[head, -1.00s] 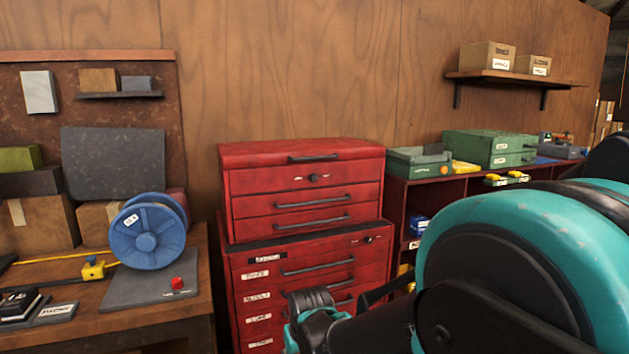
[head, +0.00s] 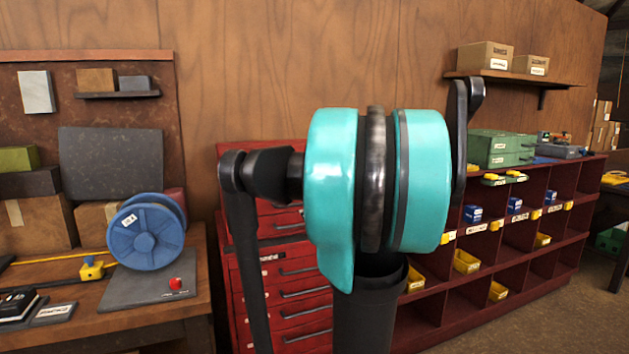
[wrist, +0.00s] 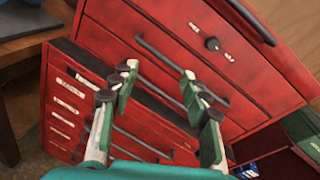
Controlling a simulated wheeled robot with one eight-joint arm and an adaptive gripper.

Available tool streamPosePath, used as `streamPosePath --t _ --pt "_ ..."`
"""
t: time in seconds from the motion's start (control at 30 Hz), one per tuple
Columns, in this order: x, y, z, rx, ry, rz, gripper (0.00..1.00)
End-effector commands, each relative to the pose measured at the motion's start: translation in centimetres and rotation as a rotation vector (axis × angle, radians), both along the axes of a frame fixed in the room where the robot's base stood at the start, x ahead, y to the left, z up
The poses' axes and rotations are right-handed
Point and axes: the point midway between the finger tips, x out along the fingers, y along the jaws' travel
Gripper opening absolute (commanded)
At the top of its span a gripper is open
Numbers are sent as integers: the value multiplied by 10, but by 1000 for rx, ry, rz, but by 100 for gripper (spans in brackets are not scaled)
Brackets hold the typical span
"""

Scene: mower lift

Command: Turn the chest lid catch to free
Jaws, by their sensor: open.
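The red tool chest (wrist: 130,25) fills much of the wrist view and looks tilted there. Its lid catch, a small dark round knob (wrist: 212,44), sits on the upper front panel between two pale labels, below the lid handle (wrist: 250,20). My gripper (wrist: 162,85) is open and empty, its green-and-grey fingers spread in front of the chest's drawers. The catch appears beyond the fingertips, up and to the right, apart from them. In the head view the chest (head: 265,150) is mostly behind my arm, which hides the catch and my gripper.
A workbench (head: 100,325) with a blue reel (head: 146,236) stands left of the chest. A dark red shelf of cubbyholes (head: 430,325) with small bins stands right. A wooden wall (head: 290,60) is behind. Floor (head: 560,320) shows free at lower right.

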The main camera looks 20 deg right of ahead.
Motion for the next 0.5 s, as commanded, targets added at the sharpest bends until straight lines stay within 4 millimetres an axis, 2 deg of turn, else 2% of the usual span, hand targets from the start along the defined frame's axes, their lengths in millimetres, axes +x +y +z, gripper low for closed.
streamPosePath --t 0.03,0.1,0.2,0.37,0.5 --pt "4 -24 14 110 -30 -59 46" --pt "7 -48 29 238 -64 -114 46" --pt "8 -68 41 348 -96 -158 46" --pt "17 -74 45 389 -108 -170 46" --pt "37 -73 44 386 -106 -167 46"
